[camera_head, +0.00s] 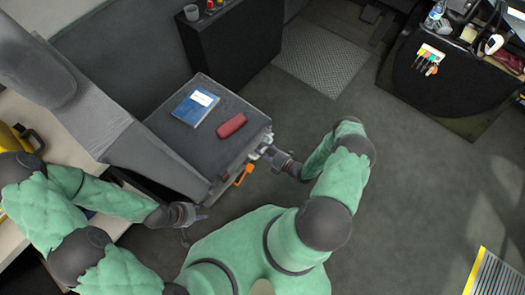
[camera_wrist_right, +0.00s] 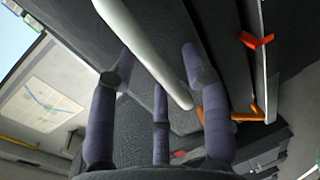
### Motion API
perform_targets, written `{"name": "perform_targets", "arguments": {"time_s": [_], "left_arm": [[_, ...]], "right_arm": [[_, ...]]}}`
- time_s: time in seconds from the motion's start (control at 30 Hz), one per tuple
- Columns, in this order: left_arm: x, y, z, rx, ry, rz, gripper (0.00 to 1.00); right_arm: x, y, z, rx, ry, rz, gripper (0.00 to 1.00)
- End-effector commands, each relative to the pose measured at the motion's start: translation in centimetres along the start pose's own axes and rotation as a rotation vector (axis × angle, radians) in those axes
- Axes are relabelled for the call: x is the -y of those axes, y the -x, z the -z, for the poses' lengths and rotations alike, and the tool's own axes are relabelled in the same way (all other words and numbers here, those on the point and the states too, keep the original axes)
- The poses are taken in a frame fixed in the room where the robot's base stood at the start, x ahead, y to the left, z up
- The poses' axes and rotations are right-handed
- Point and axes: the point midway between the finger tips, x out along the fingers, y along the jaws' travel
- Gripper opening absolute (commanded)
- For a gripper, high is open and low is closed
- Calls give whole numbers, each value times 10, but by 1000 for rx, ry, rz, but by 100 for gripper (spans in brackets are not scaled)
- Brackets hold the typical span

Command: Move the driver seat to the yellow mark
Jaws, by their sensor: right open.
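The driver seat is grey, with a dark cushion (camera_head: 165,125) and a backrest (camera_head: 95,95) on the left in the head view. A blue book (camera_head: 195,107) and a red case (camera_head: 231,125) lie on the cushion. My right gripper (camera_head: 268,153) is at the seat's right side, by an orange lever (camera_head: 243,175). In the right wrist view its purple fingers (camera_wrist_right: 160,95) are spread, with a pale bar (camera_wrist_right: 150,50) running between them. My left gripper (camera_head: 192,222) is beside the seat's lower corner, its fingers apart and empty. A yellow mark (camera_head: 474,270) is at the lower right.
A dark cabinet (camera_head: 235,50) stands behind the seat, holding a cup (camera_head: 192,12). A dark console (camera_head: 445,85) with pens and a bottle is at the upper right. A metal floor plate (camera_head: 322,60) lies between them. The floor on the right is clear.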

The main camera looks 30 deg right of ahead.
Motion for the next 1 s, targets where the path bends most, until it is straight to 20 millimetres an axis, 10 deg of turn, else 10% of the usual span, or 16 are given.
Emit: {"name": "perform_targets", "arguments": {"time_s": [0.4,0.6,1.0], "left_arm": [[1,-2,0,0,0,0,40],[1,-2,0,0,0,0,40],[1,-2,0,0,0,0,40]], "right_arm": [[0,-8,0,0,0,0,48],[0,-8,0,0,0,0,0],[0,-8,-41,8,8,0,0]]}}
